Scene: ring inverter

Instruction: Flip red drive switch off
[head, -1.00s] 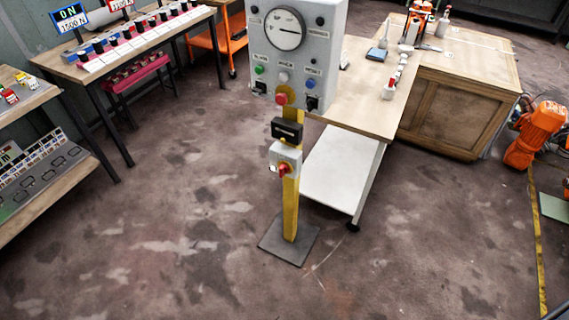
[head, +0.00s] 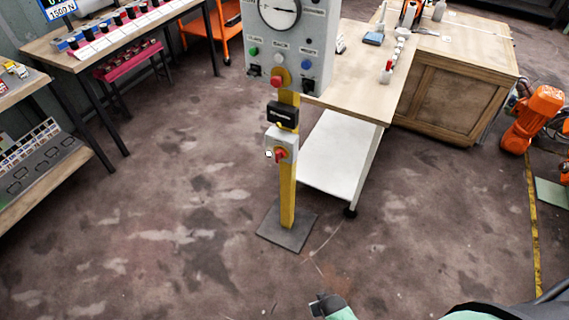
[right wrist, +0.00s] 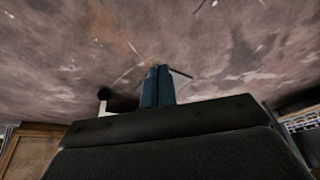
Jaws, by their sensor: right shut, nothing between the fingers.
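A red rotary switch (head: 280,154) sits on a small grey box (head: 289,140) low on a yellow post (head: 288,197). A grey control panel (head: 313,54) with a gauge is at the top of the post. A red mushroom button on a yellow mount (head: 278,81) is under the panel. My right gripper (head: 322,304) shows at the bottom edge of the head view, nearer than the post and apart from it. In the right wrist view its dark fingers (right wrist: 157,84) are together and empty. My left gripper is not in view.
A black box (head: 283,115) is on the post above the switch box. The post stands on a dark base plate (head: 288,229). A white-shelved table (head: 340,158) is close on its right. Open floor (head: 150,230) lies in front and to the left.

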